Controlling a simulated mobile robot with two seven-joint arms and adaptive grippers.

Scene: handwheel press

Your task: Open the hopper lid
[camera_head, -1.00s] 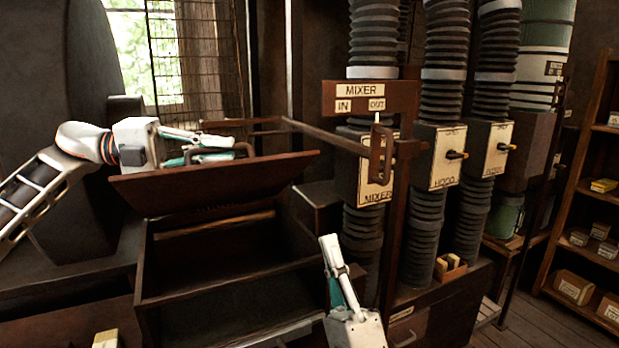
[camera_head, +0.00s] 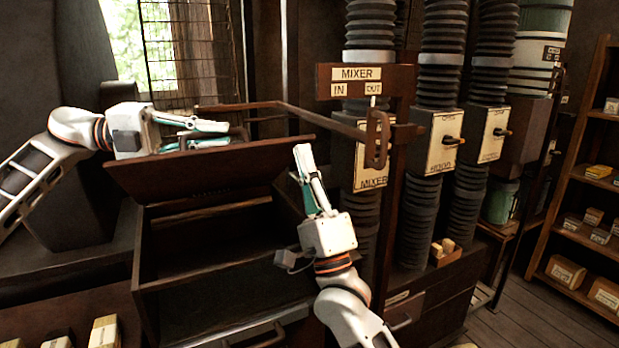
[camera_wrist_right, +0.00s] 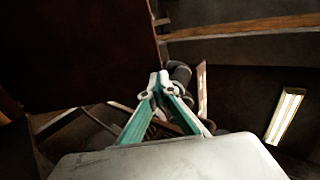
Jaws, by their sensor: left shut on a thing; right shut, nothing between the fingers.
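The hopper lid (camera_head: 200,172) is a dark brown board, tilted up at the back of the hopper (camera_head: 139,250). The hopper is a dark wooden box whose inside shows below the lid. My left gripper (camera_head: 224,133) is shut on the lid handle (camera_head: 240,130) at the lid's upper edge; its fingers partly hide the handle. My right gripper (camera_head: 302,152) is shut and empty, pointing up in front of the lid's right end. In the right wrist view the right fingertips (camera_wrist_right: 158,82) are together, with a dark panel at upper left.
A brown bar (camera_head: 330,122) runs behind the lid to the MIXER sign post (camera_head: 400,140). Ribbed ducts with switch boxes (camera_head: 445,142) stand to the right. Pale blocks (camera_head: 104,332) are at front left. A shelf (camera_head: 590,180) stands far right.

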